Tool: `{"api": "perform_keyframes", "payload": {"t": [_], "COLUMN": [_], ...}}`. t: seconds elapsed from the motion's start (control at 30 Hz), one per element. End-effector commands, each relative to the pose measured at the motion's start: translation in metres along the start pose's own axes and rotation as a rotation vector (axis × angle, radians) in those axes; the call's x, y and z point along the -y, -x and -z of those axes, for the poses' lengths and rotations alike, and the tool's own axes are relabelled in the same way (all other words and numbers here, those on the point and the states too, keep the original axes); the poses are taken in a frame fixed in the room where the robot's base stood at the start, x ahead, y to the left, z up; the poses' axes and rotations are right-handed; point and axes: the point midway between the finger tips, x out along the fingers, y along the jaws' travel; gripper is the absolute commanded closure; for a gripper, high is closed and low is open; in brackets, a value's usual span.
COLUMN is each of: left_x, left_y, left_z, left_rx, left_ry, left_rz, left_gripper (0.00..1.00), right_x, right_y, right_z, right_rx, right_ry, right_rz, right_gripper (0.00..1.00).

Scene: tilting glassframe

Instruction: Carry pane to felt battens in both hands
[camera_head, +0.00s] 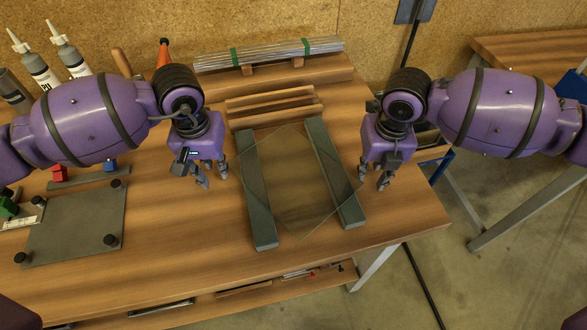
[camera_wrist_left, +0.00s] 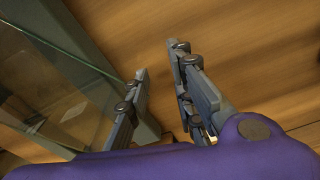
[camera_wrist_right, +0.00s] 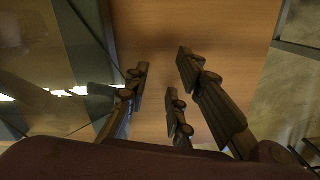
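The clear glass pane (camera_head: 294,190) lies across the two grey felt battens on the bench, turned so its corners stick out past them. The left batten (camera_head: 256,200) and right batten (camera_head: 334,172) lie roughly parallel. My left gripper (camera_head: 212,182) is open and empty, just left of the left batten. The pane (camera_wrist_left: 50,95) shows beside its fingers in the left wrist view, outside them. My right gripper (camera_head: 372,184) is open and empty, just right of the right batten, near the pane's right corner. The pane (camera_wrist_right: 50,60) is left of its fingers in the right wrist view.
A wooden slotted rack (camera_head: 272,104) stands behind the battens, with a bundle of strips (camera_head: 268,54) further back. A dark plate with black knobs (camera_head: 75,225) lies at the left. Bottles (camera_head: 68,58) stand at the back left. The bench's right edge is close to my right gripper.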

Motion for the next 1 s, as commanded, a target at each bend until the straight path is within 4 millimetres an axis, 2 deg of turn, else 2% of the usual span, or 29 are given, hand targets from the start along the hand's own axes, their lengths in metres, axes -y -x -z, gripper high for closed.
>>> {"api": "perform_keyframes", "payload": {"t": [0.3,0.5,0.77,1.0], "left_x": [0.000,0.000,0.000,0.000], "left_y": [0.066,0.099,0.113,0.113], "left_z": [0.001,0.001,0.000,0.000], "left_rx": [-0.006,-0.004,-0.001,-0.001], "left_ry": [-0.002,-0.001,-0.001,-0.001], "left_rz": [0.001,0.000,0.000,0.000], "left_gripper": [0.78,0.78,0.78,0.78], "right_x": [0.000,0.000,0.000,0.000], "right_y": [0.000,0.000,0.008,0.054], "right_z": [0.000,0.000,-0.001,-0.001], "right_rx": [0.001,0.000,0.002,0.005], "right_ry": [0.000,0.000,0.000,0.001], "right_rz": [0.000,0.000,0.000,0.000], "right_gripper": [0.78,0.78,0.78,0.78]}}
